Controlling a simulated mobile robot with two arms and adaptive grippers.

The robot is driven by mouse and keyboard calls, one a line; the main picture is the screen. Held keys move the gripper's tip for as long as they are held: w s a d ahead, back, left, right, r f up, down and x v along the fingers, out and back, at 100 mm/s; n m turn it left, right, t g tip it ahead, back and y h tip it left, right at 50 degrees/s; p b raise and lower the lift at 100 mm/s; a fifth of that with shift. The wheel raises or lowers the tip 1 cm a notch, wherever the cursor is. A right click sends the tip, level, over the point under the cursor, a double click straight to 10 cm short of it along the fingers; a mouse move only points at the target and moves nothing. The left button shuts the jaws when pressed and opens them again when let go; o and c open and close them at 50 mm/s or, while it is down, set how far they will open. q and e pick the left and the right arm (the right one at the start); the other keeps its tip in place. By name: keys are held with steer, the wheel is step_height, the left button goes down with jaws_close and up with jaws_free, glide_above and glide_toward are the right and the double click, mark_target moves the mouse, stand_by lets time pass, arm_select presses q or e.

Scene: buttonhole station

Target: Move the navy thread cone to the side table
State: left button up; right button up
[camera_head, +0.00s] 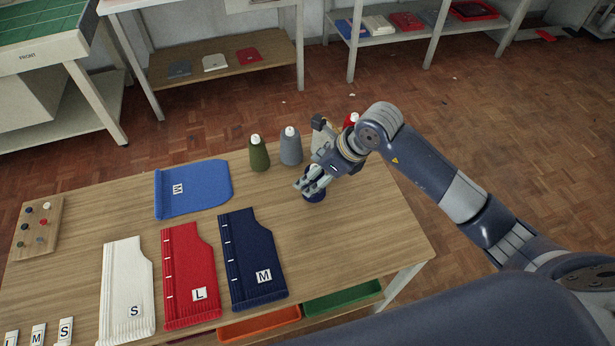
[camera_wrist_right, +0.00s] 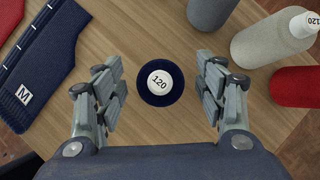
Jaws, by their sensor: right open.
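The navy thread cone (camera_head: 314,196) stands on the wooden table, mostly covered by my right gripper in the head view. In the right wrist view the navy cone (camera_wrist_right: 160,101) is seen from above, with a white top marked 120. My right gripper (camera_head: 306,184) is above the cone. In the right wrist view its open fingers (camera_wrist_right: 161,90) stand on either side of the cone, with a gap on both sides. My left gripper is not in view. I cannot tell which of the other surfaces is the side table.
Green (camera_head: 259,155), grey (camera_head: 291,148) and cream (camera_wrist_right: 268,40) cones stand close by, with a red cone (camera_wrist_right: 297,87) beside the cream one. Blue (camera_head: 195,189), white, red and navy knit pieces lie to the left. Bare tabletop (camera_head: 345,240) lies in front.

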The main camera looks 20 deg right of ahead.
steer(key=v, duration=0.7)
steer(key=shift+r, duration=0.15)
steer(key=shift+s, duration=0.15)
stand_by(0.7)
